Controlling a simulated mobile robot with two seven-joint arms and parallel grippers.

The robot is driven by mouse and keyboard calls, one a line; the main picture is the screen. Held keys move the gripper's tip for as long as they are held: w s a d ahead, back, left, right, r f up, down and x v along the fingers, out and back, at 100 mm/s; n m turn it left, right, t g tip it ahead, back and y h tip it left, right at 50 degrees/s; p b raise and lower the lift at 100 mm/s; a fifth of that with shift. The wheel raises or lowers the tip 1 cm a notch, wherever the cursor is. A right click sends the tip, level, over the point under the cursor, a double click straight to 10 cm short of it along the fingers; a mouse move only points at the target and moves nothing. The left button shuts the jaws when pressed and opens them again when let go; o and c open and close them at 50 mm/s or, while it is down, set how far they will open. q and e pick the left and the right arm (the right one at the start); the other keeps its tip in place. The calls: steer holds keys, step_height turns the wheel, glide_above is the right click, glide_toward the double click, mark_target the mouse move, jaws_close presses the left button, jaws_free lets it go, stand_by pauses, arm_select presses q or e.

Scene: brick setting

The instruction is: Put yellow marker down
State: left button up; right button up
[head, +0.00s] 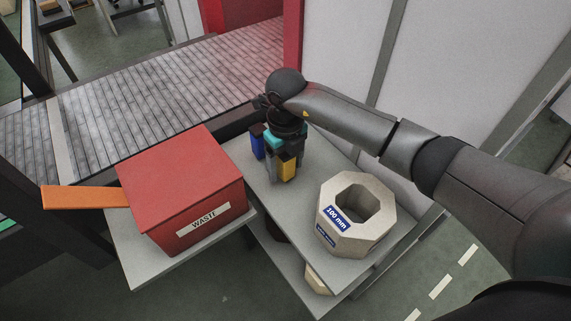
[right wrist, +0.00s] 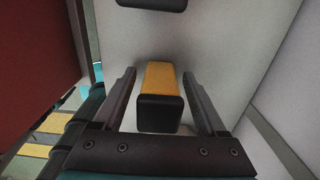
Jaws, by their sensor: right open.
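The yellow marker (head: 287,169) is a small yellow block with a black end, at the left part of a grey shelf top (head: 300,215). In the right wrist view the yellow marker (right wrist: 160,76) lies between the two fingers, with a gap on each side. My right gripper (right wrist: 159,88) is open around it. In the head view my right gripper (head: 286,160) reaches down from above and partly hides the marker. I cannot tell exactly how its base meets the shelf. My left gripper is not in view.
A blue block (head: 257,141) with a dark top stands just left of my right gripper. A red WASTE box (head: 185,190) is further left. An octagonal beige block (head: 335,228) labelled 100 mm sits to the right. Bare shelf lies between gripper and octagonal block.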

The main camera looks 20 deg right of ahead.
step_height(320, 180, up, 12)
steer(key=p, duration=0.9)
steer(key=shift+p, duration=0.35)
